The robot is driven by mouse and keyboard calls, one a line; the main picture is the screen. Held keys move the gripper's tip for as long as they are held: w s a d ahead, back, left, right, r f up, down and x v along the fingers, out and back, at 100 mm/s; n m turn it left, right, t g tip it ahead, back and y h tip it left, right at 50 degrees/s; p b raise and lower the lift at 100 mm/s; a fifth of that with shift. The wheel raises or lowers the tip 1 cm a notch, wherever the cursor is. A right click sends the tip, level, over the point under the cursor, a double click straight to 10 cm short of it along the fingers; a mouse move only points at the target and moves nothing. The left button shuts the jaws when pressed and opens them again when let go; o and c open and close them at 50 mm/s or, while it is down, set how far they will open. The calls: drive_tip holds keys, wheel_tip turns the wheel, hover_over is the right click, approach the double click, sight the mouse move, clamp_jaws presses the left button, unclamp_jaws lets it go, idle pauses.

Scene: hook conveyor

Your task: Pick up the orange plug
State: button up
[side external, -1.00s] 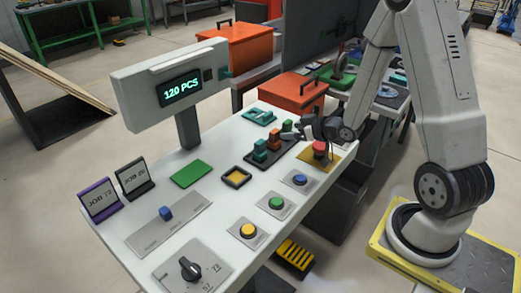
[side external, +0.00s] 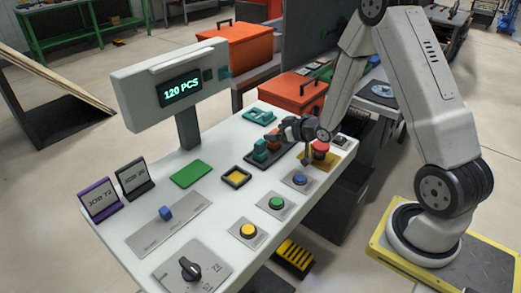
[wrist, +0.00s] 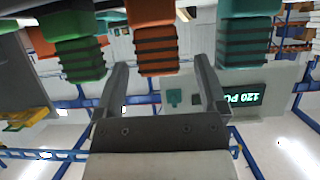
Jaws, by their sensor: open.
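The orange plug (side external: 273,140) stands in the dark plug holder (side external: 285,158), just behind the teal plug (side external: 260,150) in the side view. My gripper (side external: 281,134) is open and level beside the orange plug, partly covering it. In the wrist view, the ribbed orange plug (wrist: 156,50) sits between and beyond the tips of my two fingers (wrist: 161,66). A green plug (wrist: 78,45) is on its left and the teal plug (wrist: 243,42) on its right. The green plug is hidden behind my gripper in the side view.
A red button on a yellow plate (side external: 320,148) is close under my arm. The counter display (side external: 180,90) stands on a post left of the plugs. An orange toolbox (side external: 293,93) is behind. Blue, green and yellow buttons line the panel's front.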

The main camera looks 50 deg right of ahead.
drive_tip(key=shift+w+f, duration=0.25)
drive_tip(key=shift+w, duration=0.3)
clamp_jaws()
